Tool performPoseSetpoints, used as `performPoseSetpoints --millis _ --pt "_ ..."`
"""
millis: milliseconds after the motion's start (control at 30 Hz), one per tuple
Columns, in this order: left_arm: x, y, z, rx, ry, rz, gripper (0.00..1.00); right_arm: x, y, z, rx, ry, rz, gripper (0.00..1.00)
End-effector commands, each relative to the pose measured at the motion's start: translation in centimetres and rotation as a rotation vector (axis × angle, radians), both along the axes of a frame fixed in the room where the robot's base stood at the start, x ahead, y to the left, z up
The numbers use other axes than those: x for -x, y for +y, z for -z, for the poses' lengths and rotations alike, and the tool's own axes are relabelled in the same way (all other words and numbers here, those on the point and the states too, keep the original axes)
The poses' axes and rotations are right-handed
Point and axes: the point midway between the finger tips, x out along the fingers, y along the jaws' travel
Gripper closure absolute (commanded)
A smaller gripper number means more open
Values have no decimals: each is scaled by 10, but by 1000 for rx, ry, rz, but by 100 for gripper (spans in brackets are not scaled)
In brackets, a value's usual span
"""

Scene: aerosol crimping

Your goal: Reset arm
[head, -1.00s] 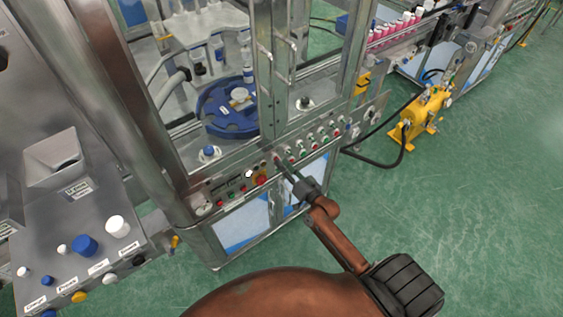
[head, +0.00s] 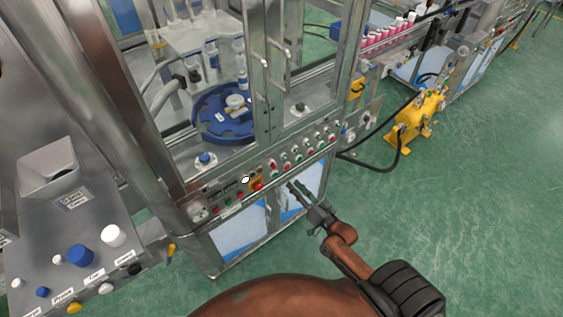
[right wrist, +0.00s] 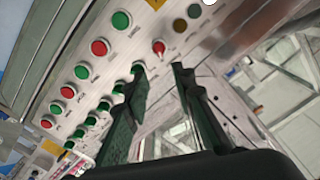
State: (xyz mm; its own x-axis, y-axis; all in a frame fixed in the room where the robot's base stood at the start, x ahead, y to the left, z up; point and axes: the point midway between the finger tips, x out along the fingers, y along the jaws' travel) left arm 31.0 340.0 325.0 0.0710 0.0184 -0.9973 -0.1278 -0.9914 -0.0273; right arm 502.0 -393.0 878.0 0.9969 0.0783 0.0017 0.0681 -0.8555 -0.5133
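My right gripper (head: 297,190) is in front of the machine's control panel (head: 226,205), a little below its row of buttons. In the right wrist view its two dark green fingers (right wrist: 158,72) are apart with nothing between them. Beyond the fingertips are a red knob (right wrist: 158,47) and several green and red buttons, such as a green button (right wrist: 121,20). The fingers look clear of the panel. My left gripper is not in view.
A steel machine with a glazed door frame and a blue turntable (head: 222,114) stands ahead. A steel console (head: 75,215) with blue and white knobs is at left. A yellow pump (head: 415,115) sits on the green floor (head: 480,220), which is clear at right.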

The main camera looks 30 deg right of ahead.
Motion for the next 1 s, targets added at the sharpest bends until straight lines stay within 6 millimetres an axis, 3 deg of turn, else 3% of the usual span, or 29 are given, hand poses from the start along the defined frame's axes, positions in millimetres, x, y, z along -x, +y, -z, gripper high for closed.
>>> performPoseSetpoints --millis 233,367,467,533,667,800,867,1000 --pt "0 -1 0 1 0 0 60 0 0 4 3 7 2 76" --pt "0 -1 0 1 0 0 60 4 -5 40 32 70 13 76" --pt "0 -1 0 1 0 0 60 15 -12 96 82 170 25 76" --pt "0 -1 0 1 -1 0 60 29 -16 145 124 261 30 76" --pt "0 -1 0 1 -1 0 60 65 -18 234 205 435 23 76" --pt "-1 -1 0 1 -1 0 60 118 -15 322 287 624 -7 76" --pt "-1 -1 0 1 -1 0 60 145 -11 357 321 706 -28 76" --pt "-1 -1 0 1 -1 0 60 216 1 429 397 896 -93 76"
